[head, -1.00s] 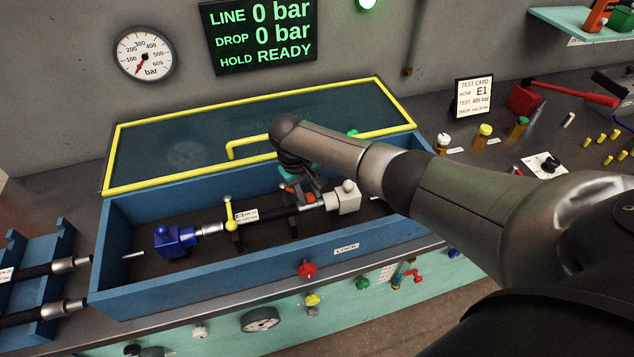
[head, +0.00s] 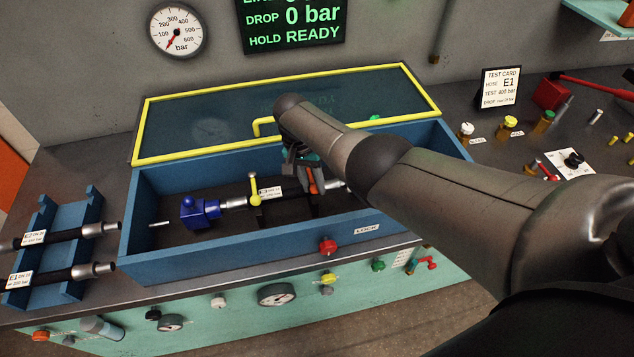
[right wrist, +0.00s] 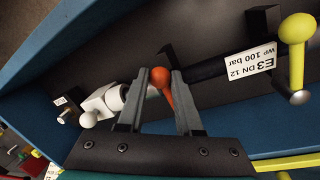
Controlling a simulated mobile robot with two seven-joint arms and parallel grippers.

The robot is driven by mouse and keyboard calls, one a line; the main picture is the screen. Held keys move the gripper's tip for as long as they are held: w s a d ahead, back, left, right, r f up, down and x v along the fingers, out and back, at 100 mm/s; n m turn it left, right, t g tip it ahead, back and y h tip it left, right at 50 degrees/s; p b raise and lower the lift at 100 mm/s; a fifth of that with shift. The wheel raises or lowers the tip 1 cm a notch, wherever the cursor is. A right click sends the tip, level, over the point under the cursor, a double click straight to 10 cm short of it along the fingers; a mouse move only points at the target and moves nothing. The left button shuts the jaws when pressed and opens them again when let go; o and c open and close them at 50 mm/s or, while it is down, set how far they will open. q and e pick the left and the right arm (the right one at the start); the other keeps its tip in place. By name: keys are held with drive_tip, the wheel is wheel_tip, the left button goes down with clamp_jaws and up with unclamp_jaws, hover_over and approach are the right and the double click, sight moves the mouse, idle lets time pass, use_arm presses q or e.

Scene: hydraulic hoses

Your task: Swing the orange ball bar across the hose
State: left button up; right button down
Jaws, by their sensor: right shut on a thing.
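The orange ball bar (head: 312,181) is in the blue trough, near the right end of the hose. It also shows in the right wrist view (right wrist: 162,79), its ball between my fingertips. My right gripper (right wrist: 159,74) is shut on it; in the head view the right gripper (head: 304,172) is partly hidden by my arm. The black hose (right wrist: 212,69), with a white label E3 DN 12, lies lengthwise in the trough. A yellow ball bar (head: 256,188) stands by the hose further left. My fingers hide where the orange bar meets the hose. My left gripper is not in view.
The blue trough wall (head: 240,246) surrounds the hose. A yellow-framed clear lid (head: 230,115) stands open behind. A blue block (head: 199,213) holds the hose's left end; a white block (right wrist: 102,103) is at the other. A hose rack (head: 60,245) stands left.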

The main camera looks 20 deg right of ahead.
drive_tip(key=shift+w+a+m, duration=0.15)
drive_tip(key=shift+m, duration=0.15)
drive_tip(key=c, duration=0.6)
unclamp_jaws()
drive_tip(key=r+p, duration=0.1)
drive_tip(key=r, duration=0.4)
drive_tip(key=w+a+r+p, duration=0.1)
drive_tip(key=r, duration=0.4)
drive_tip(key=w+a+r+p, duration=0.1)
drive_tip(key=r, duration=0.4)
